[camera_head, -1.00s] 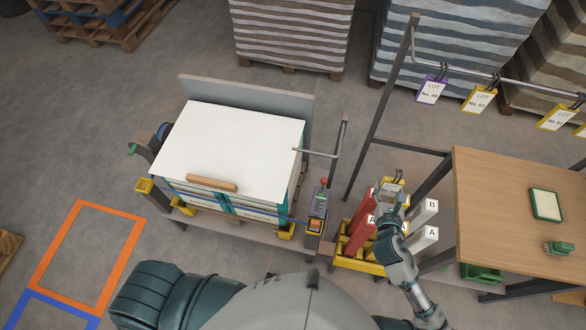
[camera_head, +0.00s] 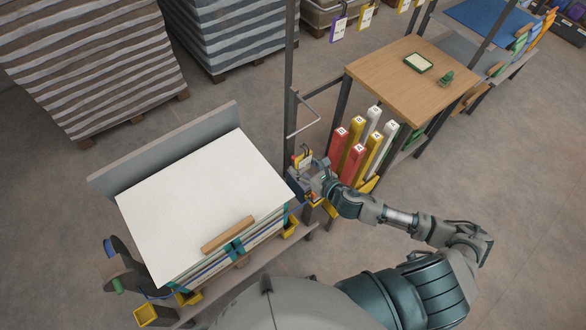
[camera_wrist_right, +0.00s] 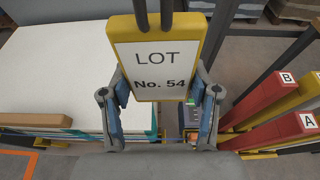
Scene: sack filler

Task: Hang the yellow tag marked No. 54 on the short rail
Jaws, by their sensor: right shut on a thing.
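The yellow tag (camera_wrist_right: 152,57) reads "LOT No. 54" in the right wrist view, with two dark hook prongs rising from its top. My right gripper (camera_wrist_right: 158,112) is shut on its lower part, blue pads at its two sides. In the head view the tag (camera_head: 304,160) is upright in my right gripper (camera_head: 309,174), beside the white-topped stack. The thin short rail (camera_head: 305,128) is just above the tag in the picture. The tag looks apart from the rail, though depth is hard to judge. My left gripper is not in view.
A tall dark post (camera_head: 290,50) stands by the rail. Red, yellow and white upright bars (camera_head: 360,145) are close to the right of my gripper. A wooden table (camera_head: 400,80) stands behind them. Other hanging tags (camera_head: 338,28) show at the top.

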